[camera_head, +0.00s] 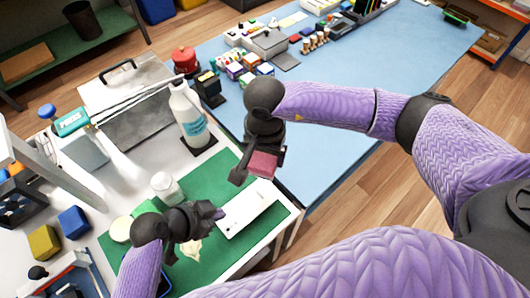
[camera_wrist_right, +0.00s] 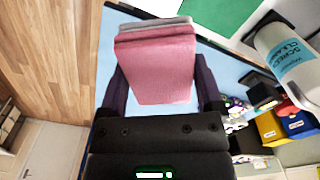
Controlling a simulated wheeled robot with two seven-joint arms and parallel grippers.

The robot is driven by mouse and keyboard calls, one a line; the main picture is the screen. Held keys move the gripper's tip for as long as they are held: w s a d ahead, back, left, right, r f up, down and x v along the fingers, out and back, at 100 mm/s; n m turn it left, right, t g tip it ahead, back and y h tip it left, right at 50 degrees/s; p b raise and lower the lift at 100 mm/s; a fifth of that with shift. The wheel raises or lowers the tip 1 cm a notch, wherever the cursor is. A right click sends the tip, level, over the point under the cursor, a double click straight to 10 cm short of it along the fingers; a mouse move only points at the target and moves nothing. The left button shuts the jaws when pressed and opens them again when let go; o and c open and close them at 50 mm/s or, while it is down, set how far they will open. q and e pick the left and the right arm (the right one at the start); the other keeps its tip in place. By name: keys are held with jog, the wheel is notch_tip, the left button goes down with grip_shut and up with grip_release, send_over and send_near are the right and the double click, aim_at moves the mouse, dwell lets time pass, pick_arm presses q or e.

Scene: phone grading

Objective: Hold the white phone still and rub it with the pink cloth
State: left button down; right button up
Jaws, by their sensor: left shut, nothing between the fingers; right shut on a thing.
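The white phone (camera_head: 247,207) lies flat on the green mat (camera_head: 175,247), near the mat's right side. My left gripper (camera_head: 220,213) is shut with nothing in it, its tips at the phone's left end; I cannot tell whether they touch it. My right gripper (camera_head: 255,170) is shut on the pink cloth (camera_head: 262,165) and holds it above the blue table's left part, behind the phone in the head view. The right wrist view shows the folded pink cloth (camera_wrist_right: 157,72) between the two fingers, with a grey layer along its far edge.
The blue table (camera_head: 325,110) has clear room in the middle.

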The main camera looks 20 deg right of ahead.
jog(key=shift+f, duration=0.1)
